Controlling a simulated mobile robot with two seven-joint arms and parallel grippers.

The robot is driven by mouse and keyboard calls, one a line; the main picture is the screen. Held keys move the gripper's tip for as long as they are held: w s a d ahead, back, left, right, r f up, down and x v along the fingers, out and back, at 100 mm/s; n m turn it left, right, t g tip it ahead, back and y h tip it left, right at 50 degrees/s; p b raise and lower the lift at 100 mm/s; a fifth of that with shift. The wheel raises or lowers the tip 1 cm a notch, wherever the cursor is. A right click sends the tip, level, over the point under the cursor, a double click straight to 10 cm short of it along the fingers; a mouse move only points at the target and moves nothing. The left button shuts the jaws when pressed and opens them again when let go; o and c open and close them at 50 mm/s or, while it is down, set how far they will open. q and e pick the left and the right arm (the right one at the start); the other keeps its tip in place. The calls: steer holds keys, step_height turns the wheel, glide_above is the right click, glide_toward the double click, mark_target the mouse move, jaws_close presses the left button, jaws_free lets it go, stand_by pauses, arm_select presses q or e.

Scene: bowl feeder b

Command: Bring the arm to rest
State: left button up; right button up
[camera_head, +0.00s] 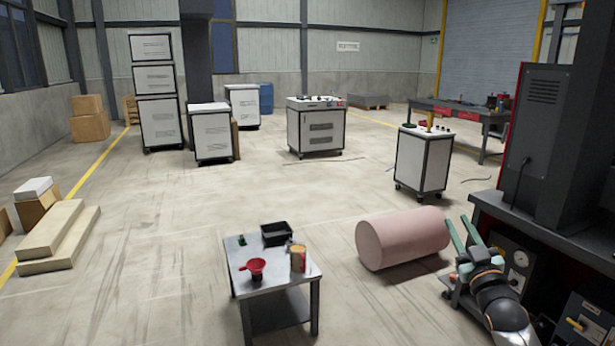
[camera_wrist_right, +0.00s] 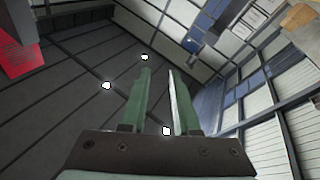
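My right arm comes in at the lower right of the head view. Its right gripper (camera_head: 457,221) has green fingers that point up and away to the left, in the air between the pink cylinder and the dark machine. In the right wrist view the two fingers (camera_wrist_right: 160,72) stand apart with an empty gap between them. That view looks up past the fingers at the dark ceiling, lamps and wall windows. My left gripper and arm are not in view.
A pink cylinder (camera_head: 390,243) lies on the floor left of my gripper. A dark machine (camera_head: 550,130) stands close on the right. A small grey table (camera_head: 255,285) with a red funnel (camera_head: 256,267), black tray (camera_head: 276,238) and can (camera_head: 298,260) stands in front. Open floor lies beyond.

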step_height(320, 180, down, 7)
steer(key=d+m+g+h, duration=0.2)
steer(key=d+g, duration=0.1)
steer(key=g, duration=0.1)
steer(key=s+a+f+g+y, duration=0.1)
steer(key=s+a+f, duration=0.2)
steer(key=f, duration=0.3)
steer(key=s+a+f+n+g, duration=0.1)
steer(key=s+a+f, duration=0.1)
steer(key=s+f, duration=0.3)
steer(key=s+a+f+g+y, duration=0.1)
steer(key=s+a+f, duration=0.15)
steer(key=f, duration=0.45)
steer(key=s+a+f+g, duration=0.1)
steer(key=s+a+f, duration=0.3)
steer(key=s, duration=0.6)
steer(key=s+a+f+g+y, duration=0.1)
steer(key=s+a+f+g, duration=0.1)
steer(key=s+f, duration=0.4)
steer(key=s+a+f+m+g+y, duration=0.1)
steer(key=s+a+f, duration=0.4)
steer(key=s, duration=0.9)
steer(key=shift+a+g, duration=0.35)
steer(key=shift+g, duration=0.15)
